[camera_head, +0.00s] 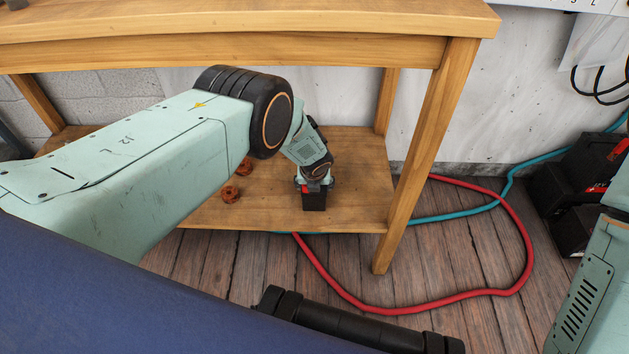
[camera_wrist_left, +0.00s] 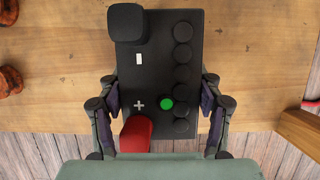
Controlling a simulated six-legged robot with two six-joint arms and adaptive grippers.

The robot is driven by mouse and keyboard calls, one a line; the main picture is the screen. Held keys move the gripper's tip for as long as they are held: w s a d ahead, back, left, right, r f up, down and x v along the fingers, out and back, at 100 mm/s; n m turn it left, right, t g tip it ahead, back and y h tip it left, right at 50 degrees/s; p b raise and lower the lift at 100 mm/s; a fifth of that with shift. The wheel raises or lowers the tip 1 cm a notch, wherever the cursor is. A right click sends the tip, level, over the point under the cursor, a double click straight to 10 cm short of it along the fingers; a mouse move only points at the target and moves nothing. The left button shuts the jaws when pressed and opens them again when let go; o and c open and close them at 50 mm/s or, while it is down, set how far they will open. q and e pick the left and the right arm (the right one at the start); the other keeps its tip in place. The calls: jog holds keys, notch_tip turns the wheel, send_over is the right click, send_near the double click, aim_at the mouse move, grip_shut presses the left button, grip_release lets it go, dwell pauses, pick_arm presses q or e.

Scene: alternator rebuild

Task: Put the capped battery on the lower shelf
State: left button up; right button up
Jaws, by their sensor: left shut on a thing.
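The capped battery (camera_head: 314,200) is a small black box at the front of the lower shelf (camera_head: 360,190), under the wooden bench. Its top fills the middle of the left wrist view (camera_wrist_left: 158,72), with a black cap, a red cap, several round plugs and a green dot. My left gripper (camera_wrist_left: 160,108) is shut on the battery, one finger on each side. In the head view my left gripper (camera_head: 314,184) reaches down over the battery from above. The battery looks upright; I cannot tell whether its base touches the shelf. My right gripper is not in view.
Rusty orange-brown parts (camera_head: 231,193) lie on the shelf left of the battery. A bench leg (camera_head: 425,160) stands to the right. A red hose (camera_head: 440,304) and a teal hose (camera_head: 460,212) cross the plank floor. Bare shelf lies right of the battery.

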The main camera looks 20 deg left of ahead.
pick_arm(q)
jog(key=shift+w+r, duration=0.2)
jog(key=shift+r, duration=0.05)
jog(key=shift+f, duration=0.1)
jog(key=o, duration=1.4)
jog(key=shift+s+f, duration=0.15)
jog(key=shift+s, duration=0.05)
jog(key=o, duration=0.4)
jog(key=shift+c, duration=0.2)
jog(key=shift+o, duration=0.2)
jog(key=shift+s+r+p, duration=0.1)
jog(key=shift+r+p, duration=0.3)
jog(key=shift+r, duration=0.1)
jog(key=p+v, duration=0.8)
jog(key=v, duration=0.3)
jog(key=shift+s+d+p, duration=0.1)
jog(key=shift+s+p, duration=0.1)
jog(key=shift+p, duration=0.1)
